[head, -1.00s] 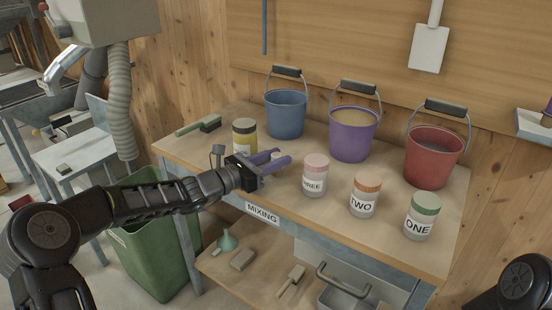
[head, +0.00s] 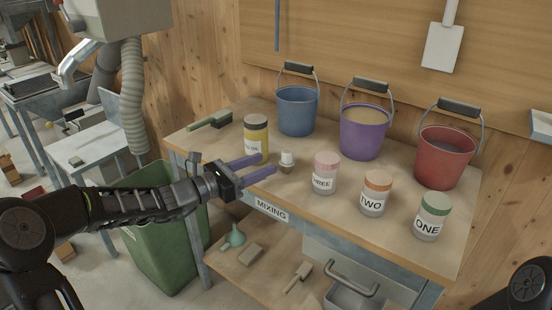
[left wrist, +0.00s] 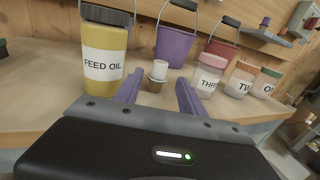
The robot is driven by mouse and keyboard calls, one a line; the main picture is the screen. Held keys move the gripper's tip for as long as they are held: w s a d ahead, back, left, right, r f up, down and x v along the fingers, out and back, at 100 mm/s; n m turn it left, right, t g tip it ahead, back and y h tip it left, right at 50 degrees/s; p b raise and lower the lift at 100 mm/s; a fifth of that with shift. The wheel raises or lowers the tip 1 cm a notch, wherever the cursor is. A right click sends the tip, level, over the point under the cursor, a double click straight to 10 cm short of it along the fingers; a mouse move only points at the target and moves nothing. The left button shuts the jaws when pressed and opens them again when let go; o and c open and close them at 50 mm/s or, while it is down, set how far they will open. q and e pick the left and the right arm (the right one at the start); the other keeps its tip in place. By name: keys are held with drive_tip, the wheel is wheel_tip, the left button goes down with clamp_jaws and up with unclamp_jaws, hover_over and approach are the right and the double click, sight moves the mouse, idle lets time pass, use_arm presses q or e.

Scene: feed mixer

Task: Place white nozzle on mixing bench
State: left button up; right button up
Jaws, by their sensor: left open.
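The white nozzle (head: 287,156) stands upright on the mixing bench (head: 295,200), between the yellow feed oil jar (head: 256,136) and the jar marked THREE. It has a white top and a brownish lower part; I cannot tell whether that part is a separate piece. It also shows in the left wrist view (left wrist: 159,71), beyond the gap between my fingers. My left gripper (head: 269,166) is open and empty, with its purple fingers over the bench's front left part, just short of the nozzle. My right gripper is out of view.
Jars marked THREE (head: 325,174), TWO (head: 375,193) and ONE (head: 431,217) line the bench's front right. Blue (head: 297,112), purple (head: 362,134) and red (head: 445,158) buckets stand behind. A green brush (head: 210,120) lies back left. A green bin (head: 165,250) stands below.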

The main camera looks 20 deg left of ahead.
use_arm(q)
drive_tip(key=v, duration=0.3)
drive_tip(key=shift+s+a, duration=0.1)
drive_tip(key=shift+s, duration=0.05)
idle(1.8)
